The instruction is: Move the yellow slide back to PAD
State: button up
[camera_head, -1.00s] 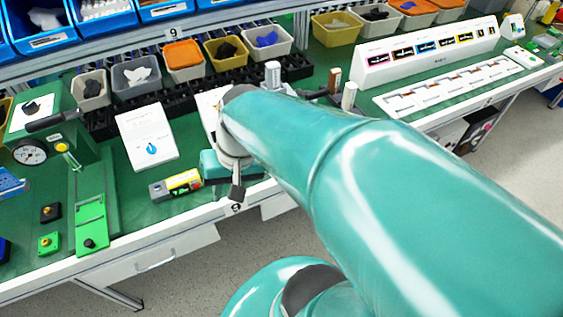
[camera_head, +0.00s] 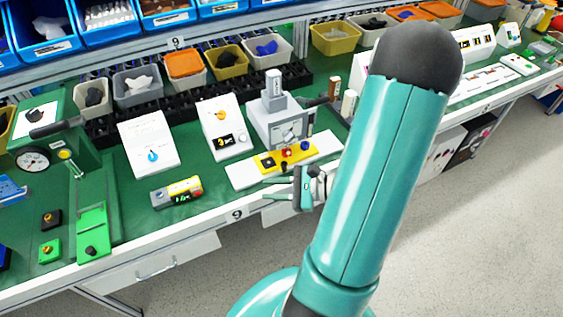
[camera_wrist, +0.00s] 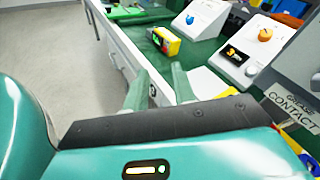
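The yellow slide (camera_head: 279,158) lies on a white base plate (camera_head: 243,177) in front of a grey machine (camera_head: 278,118). It carries a black square, a red knob and a dark blue knob. Any PAD marking is too small to read.
A yellow and grey box with a green display (camera_head: 177,192) lies left of my gripper. White sloped panels (camera_head: 226,127) (camera_head: 148,142) stand behind. A green press (camera_head: 72,150) is at the left. Green bench top is free between the box and the white plate.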

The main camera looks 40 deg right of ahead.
aim_at(286, 167)
jog(key=s+d+f+m+t+h, duration=0.5)
jog(key=d+f+m+t+h, duration=0.15)
jog(key=d+m+h, duration=0.45)
jog(key=shift+m+g+y, duration=0.25)
jog(key=shift+m+y, duration=0.05)
jog(key=shift+m, duration=0.2)
jog(key=w, duration=1.3)
jog(key=shift+w+d+f, duration=0.2)
jog(key=shift+f, duration=0.15)
grip_shut()
